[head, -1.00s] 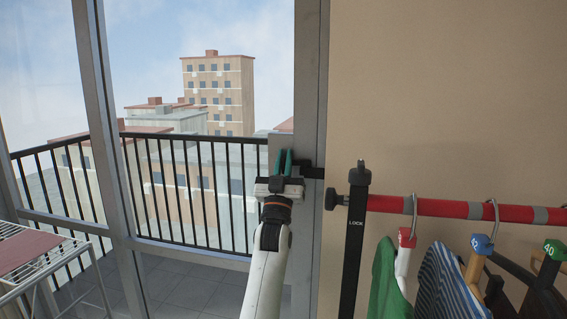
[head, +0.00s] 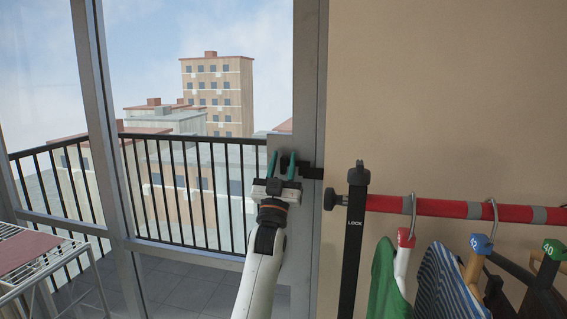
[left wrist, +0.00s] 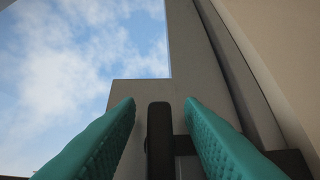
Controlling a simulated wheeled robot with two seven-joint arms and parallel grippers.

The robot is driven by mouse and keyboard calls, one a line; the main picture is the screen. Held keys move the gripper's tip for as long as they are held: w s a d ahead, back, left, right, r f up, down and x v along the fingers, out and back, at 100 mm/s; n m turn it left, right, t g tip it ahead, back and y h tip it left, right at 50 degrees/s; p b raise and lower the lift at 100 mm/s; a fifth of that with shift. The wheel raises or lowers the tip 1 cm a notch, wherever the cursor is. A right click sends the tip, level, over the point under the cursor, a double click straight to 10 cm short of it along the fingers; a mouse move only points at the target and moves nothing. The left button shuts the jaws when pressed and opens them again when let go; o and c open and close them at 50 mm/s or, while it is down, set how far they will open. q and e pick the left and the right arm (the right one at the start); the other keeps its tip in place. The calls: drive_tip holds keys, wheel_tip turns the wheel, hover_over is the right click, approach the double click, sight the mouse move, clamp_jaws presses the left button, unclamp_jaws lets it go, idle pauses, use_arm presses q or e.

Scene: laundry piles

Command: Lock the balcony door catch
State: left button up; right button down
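The balcony door's catch is a dark lever (left wrist: 160,140) that stands upright in the left wrist view, in front of the grey door frame (left wrist: 190,60). A dark horizontal bar (head: 312,172) of the catch reaches right across the frame in the head view. My left gripper (head: 281,165) is open at the catch, its teal fingers pointing up. In the left wrist view, the fingers (left wrist: 160,100) stand on both sides of the lever, with gaps visible. The lever's lower end is cut off there. My right gripper is out of view.
A black upright bar marked LOCK (head: 353,240) stands right of the door by the beige wall. A red rail (head: 445,208) with hanging clothes runs right from it. A drying rack (head: 38,262) stands at lower left. Glass and a balcony railing (head: 200,150) lie behind.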

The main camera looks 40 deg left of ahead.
use_arm(q)
drive_tip(key=b+v, duration=0.3)
drive_tip(key=v, duration=0.8)
drive_tip(key=shift+f, duration=0.25)
drive_tip(key=shift+s, duration=0.15)
